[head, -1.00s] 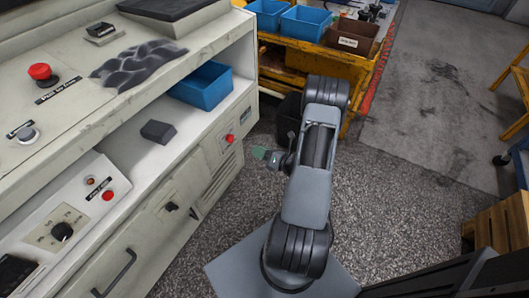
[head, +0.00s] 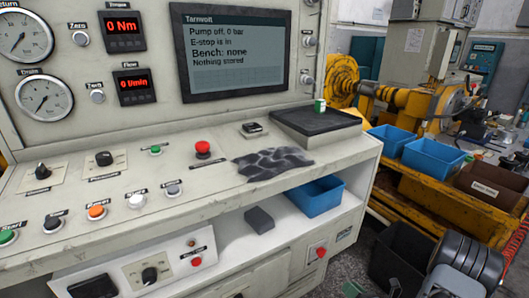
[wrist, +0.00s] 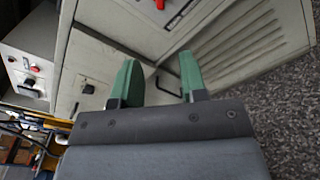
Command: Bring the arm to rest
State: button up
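My gripper (wrist: 158,82) shows in the wrist view with its two green fingers apart and nothing between them. Behind the fingers are the pale cabinet front (wrist: 110,55) and its louvred panel, with the floor to the right. In the head view part of my arm (head: 468,270) is at the lower right corner, low beside the bench. A small green piece at the bottom edge there appears to be a fingertip of my gripper (head: 352,288); the rest of it is cut off by the frame.
The test bench (head: 225,215) carries gauges, buttons and a screen (head: 237,50) reading "Pump off, 0 bar", "E-stop is in", "Bench: none". A blue bin (head: 315,197) sits on its shelf. A yellow cart (head: 420,195) with blue bins and a brown bin (head: 490,188) stands at right.

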jog(key=s+a+r+n+g+y+p, duration=0.1)
jog(key=s+a+r+n+g+p, duration=0.2)
jog(key=s+a+r+n+g, duration=0.45)
jog(key=s+a+r+n+g+y+p, duration=0.15)
jog(key=r+n+g+p, duration=0.5)
jog(key=n, duration=0.85)
jog(key=a+r+n+h+p, duration=0.2)
jog(key=r+n+h+p, duration=0.1)
jog(key=r, duration=0.7)
jog(key=a+r+n+t+h+p, duration=0.1)
jog(key=r+n+h+p, duration=0.3)
jog(key=r+n, duration=0.4)
jog(key=a+r+n+t+h+p, duration=0.1)
jog(key=a+r+n+h+p, duration=0.2)
jog(key=r, duration=0.9)
jog(key=shift+s+a+n+h+p, duration=0.15)
jog(key=shift+a+n+h+p, duration=0.3)
jog(key=shift+n+p, duration=0.55)
